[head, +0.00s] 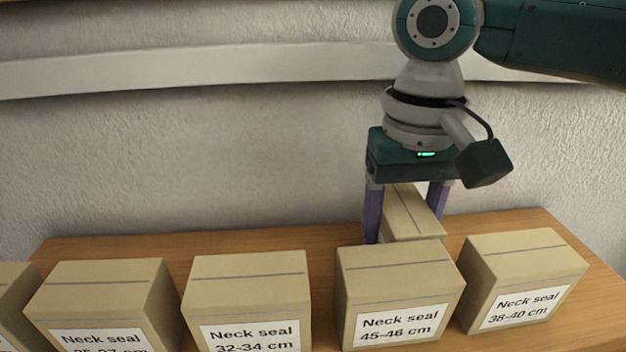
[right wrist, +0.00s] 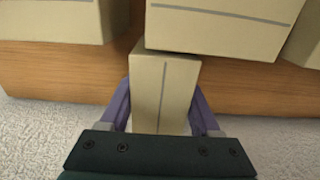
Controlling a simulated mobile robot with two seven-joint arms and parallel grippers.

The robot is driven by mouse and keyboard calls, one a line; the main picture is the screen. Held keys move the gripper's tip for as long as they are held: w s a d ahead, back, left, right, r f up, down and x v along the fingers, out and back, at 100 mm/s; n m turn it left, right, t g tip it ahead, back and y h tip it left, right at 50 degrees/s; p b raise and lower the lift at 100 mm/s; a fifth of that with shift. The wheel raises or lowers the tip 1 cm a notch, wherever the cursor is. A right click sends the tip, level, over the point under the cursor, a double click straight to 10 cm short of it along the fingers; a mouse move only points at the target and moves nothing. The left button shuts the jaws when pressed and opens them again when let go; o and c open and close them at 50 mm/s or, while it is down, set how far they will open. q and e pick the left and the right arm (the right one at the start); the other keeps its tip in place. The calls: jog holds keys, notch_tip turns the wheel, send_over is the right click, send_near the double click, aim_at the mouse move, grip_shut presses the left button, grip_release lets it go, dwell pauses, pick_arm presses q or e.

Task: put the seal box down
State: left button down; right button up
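A tan seal box (head: 408,212) with a grey stripe along its top is behind the box labelled "Neck seal 45-46 cm" (head: 398,270). My right gripper (head: 406,215) points down from above with one purple finger on each side of the rear box. In the right wrist view the box (right wrist: 163,90) sits between the fingers, which appear to touch its sides. Its label face and underside are hidden, so I cannot tell whether it rests on the wooden surface. My left gripper is not in view.
On the wooden surface (head: 215,245) stand boxes labelled "32-34 cm" (head: 247,275) and "38-40 cm" (head: 525,255). Further left are a partly cut-off labelled box (head: 105,285) and another at the edge (head: 12,300). A pale rough wall (head: 200,160) is behind.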

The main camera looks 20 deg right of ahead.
aim_at(405, 205)
jog(key=o, duration=0.4)
jog(key=shift+r, duration=0.1)
